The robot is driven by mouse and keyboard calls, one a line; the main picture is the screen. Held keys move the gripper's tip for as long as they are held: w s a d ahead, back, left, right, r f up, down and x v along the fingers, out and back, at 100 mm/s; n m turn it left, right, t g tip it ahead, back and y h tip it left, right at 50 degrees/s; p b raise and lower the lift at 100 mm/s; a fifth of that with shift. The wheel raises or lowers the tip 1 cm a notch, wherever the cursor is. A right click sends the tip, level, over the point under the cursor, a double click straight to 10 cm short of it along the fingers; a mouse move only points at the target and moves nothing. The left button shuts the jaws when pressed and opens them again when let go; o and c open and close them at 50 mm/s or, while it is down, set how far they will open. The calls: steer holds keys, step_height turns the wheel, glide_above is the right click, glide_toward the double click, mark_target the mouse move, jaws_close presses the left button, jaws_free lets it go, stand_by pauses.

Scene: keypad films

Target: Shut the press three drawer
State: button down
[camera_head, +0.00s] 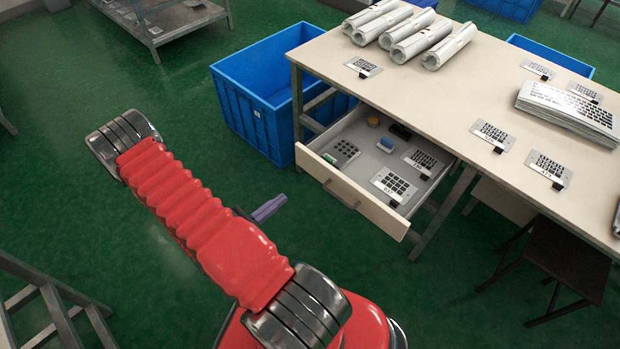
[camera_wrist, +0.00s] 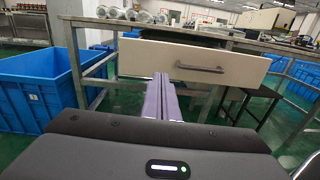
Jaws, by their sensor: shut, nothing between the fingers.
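The drawer (camera_head: 352,190) under the table stands open, pulled out toward me. Its cream front carries a dark bar handle (camera_head: 341,195). Keypad films and a few small items lie inside it. In the wrist view the drawer front (camera_wrist: 160,62) faces me, with its handle (camera_wrist: 200,69) right of the middle. My gripper (camera_wrist: 161,80) is shut and empty, its purple fingers together, and appears in front of the drawer front's lower edge. In the head view my gripper (camera_head: 268,208) shows left of the drawer, apart from it. No label reading press three is legible.
The table (camera_head: 440,85) holds rolled films (camera_head: 400,35), a film stack (camera_head: 570,108) and several keypad films. A blue crate (camera_head: 240,108) stands left of the drawer. A dark stool (camera_head: 568,255) stands at the right. The green floor before the drawer is clear.

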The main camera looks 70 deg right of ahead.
mark_target(318, 171)
steer(key=shift+s+d+f+n+t, duration=0.15)
steer(key=shift+f+n+t, duration=0.15)
steer(key=shift+f, duration=0.2)
steer(key=shift+x, duration=6.95)
steer(key=shift+r, duration=0.15)
